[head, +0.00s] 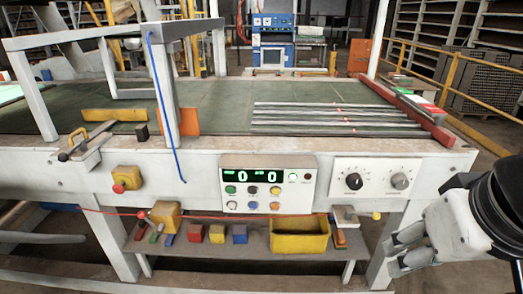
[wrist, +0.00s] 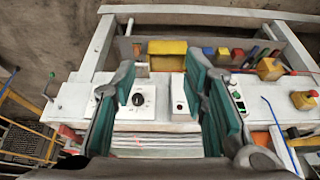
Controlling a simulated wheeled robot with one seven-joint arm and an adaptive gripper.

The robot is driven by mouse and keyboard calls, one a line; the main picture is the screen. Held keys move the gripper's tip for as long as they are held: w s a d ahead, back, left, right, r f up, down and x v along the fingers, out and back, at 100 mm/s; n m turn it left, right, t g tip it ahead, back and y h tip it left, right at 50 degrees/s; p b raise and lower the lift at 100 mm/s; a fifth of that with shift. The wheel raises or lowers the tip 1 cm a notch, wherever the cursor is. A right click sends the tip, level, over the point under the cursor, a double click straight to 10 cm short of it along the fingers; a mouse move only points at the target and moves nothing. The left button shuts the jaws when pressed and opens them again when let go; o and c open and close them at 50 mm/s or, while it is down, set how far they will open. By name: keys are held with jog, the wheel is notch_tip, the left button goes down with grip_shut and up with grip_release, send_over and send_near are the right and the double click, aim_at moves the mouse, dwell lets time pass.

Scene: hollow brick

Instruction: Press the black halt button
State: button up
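A white control panel (head: 222,178) on the front of the bench carries a digital display reading 0 and 0 above two rows of coloured buttons. My gripper (head: 400,251) is at the lower right in the head view, apart from the panel. In the wrist view my gripper (wrist: 160,75) is open with nothing between its teal-padded fingers.
A knob plate (head: 375,168) with a black and a grey knob is right of the panel. A red-knobbed yellow box (head: 126,179) is to the left. A shelf below holds a yellow bin (head: 299,236) and coloured blocks. Space before the panel is clear.

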grip_shut()
dwell(1.1)
